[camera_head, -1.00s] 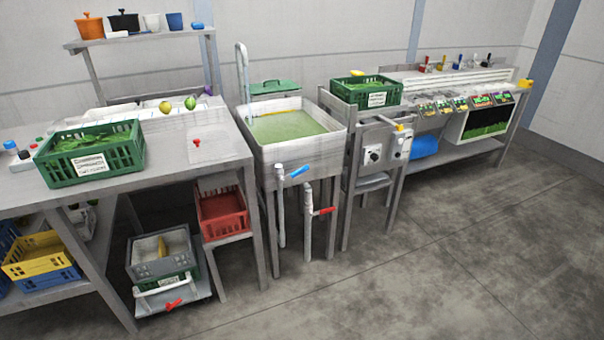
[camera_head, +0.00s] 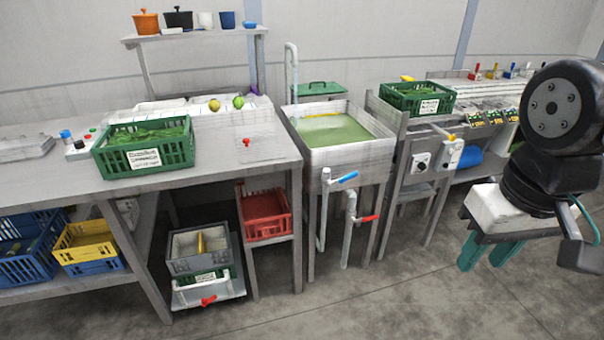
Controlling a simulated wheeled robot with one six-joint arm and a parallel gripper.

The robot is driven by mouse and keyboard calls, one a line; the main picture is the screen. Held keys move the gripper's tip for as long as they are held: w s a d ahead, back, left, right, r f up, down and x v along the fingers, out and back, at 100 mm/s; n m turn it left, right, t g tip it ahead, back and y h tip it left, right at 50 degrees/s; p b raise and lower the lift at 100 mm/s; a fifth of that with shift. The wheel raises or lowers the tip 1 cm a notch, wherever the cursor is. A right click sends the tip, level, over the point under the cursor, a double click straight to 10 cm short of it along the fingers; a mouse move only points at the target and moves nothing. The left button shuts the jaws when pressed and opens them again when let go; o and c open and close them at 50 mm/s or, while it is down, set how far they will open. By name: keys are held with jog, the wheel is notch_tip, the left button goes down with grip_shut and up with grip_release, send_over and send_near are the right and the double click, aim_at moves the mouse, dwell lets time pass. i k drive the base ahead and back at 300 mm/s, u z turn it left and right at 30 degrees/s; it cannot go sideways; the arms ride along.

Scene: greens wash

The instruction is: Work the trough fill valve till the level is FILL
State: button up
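The trough (camera_head: 356,158) is a pale, worn basin on legs holding green water (camera_head: 335,130). A yellow line (camera_head: 322,116) shows along its inner back wall. A valve with a blue lever (camera_head: 347,177) sits on a pipe at its front, the lever pointing right and slightly up. A valve with a red lever (camera_head: 369,218) is on a lower pipe. No word FILL is readable. My gripper (camera_head: 488,255) hangs at the right, teal fingers apart, with nothing visible between them. It is well right of both levers and touches neither.
A table with a green crate of leaves (camera_head: 145,160) is left of the trough. Below are a red crate (camera_head: 265,215) and another red lever (camera_head: 208,300). A control box (camera_head: 422,162) and green crate (camera_head: 418,98) stand right. Floor in front is clear.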

aim_at(345, 179)
jog(key=u, duration=0.25)
jog(key=i, duration=1.25)
jog(key=z, duration=0.45)
